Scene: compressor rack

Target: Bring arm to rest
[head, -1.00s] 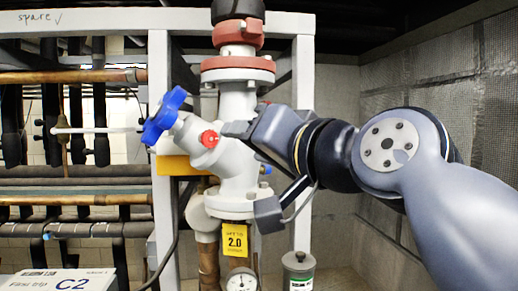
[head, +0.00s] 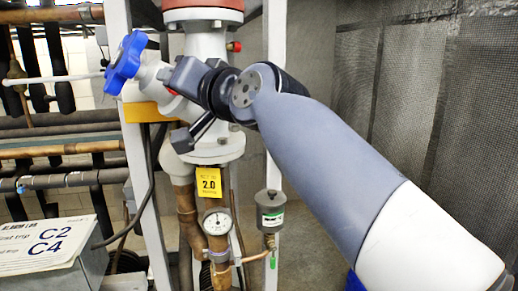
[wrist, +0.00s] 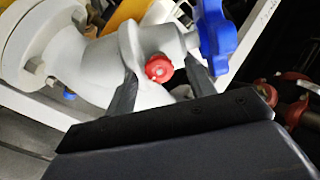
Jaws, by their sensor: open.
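My arm reaches in from the lower right in the head view. My gripper (head: 172,84) is at the side of a white valve body (head: 201,150) and hides part of it. In the wrist view the two fingers of my gripper (wrist: 162,68) stand apart, with a small red cap (wrist: 159,67) on the grey-white valve body (wrist: 70,62) showing between them. Nothing is held. I cannot tell whether the fingers touch the valve. A blue handwheel (head: 126,62) is left of the gripper and also shows at the top right of the wrist view (wrist: 215,38).
A yellow 2.0 tag (head: 209,182), a round gauge (head: 217,222) and a grey canister (head: 270,209) are below the valve. White rack posts (head: 277,90) flank it. A labelled box (head: 50,255) is lower left. Open space lies before the meshed wall (head: 400,90).

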